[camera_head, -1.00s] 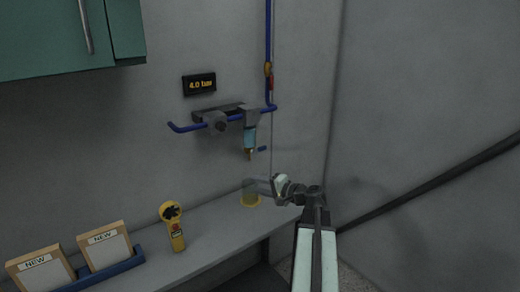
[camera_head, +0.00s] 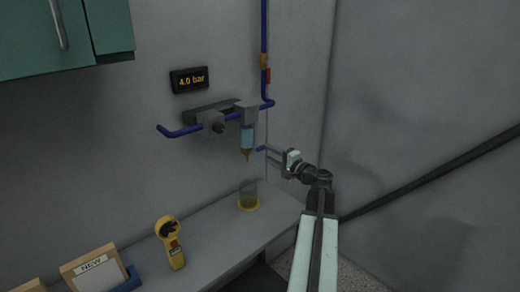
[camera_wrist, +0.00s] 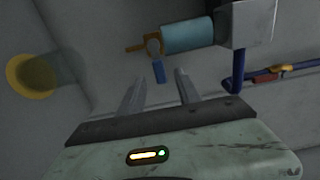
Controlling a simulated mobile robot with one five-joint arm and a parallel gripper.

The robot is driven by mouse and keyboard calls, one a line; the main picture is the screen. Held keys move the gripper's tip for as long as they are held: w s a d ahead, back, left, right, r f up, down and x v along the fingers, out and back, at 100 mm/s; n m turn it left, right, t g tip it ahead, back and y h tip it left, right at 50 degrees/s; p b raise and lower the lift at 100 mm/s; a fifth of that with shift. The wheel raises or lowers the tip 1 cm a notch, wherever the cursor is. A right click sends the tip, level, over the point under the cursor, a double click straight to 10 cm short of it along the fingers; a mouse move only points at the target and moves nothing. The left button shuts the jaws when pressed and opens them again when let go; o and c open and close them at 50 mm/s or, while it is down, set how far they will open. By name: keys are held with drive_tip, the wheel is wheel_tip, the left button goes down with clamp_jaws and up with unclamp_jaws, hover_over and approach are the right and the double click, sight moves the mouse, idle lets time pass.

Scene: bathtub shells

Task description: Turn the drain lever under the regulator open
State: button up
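The drain lever (camera_head: 261,149) is a small blue handle beside the brass drain at the bottom of the blue bowl (camera_head: 247,135). The bowl hangs under the grey regulator (camera_head: 212,122) on the wall. In the wrist view the lever (camera_wrist: 159,72) points from the brass fitting (camera_wrist: 152,46) toward my gripper. My gripper (camera_head: 268,154) is just right of the lever in the head view. In the wrist view my gripper (camera_wrist: 160,82) is open, with the lever's end ahead between its fingertips. Whether a finger touches it I cannot tell.
A display (camera_head: 190,80) reads 4.0 bar. Blue piping (camera_head: 265,45) with a red handle (camera_head: 267,76) runs up the wall. A clear cup with a yellow base (camera_head: 248,199) stands on the shelf below the drain. A yellow handheld device (camera_head: 170,243) stands further left.

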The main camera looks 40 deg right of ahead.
sight(262, 149)
drive_tip(key=w, duration=0.6)
drive_tip(key=shift+w+d, duration=0.2)
drive_tip(key=shift+d, duration=0.15)
clamp_jaws()
drive_tip(key=shift+f, duration=0.1)
idle(0.8)
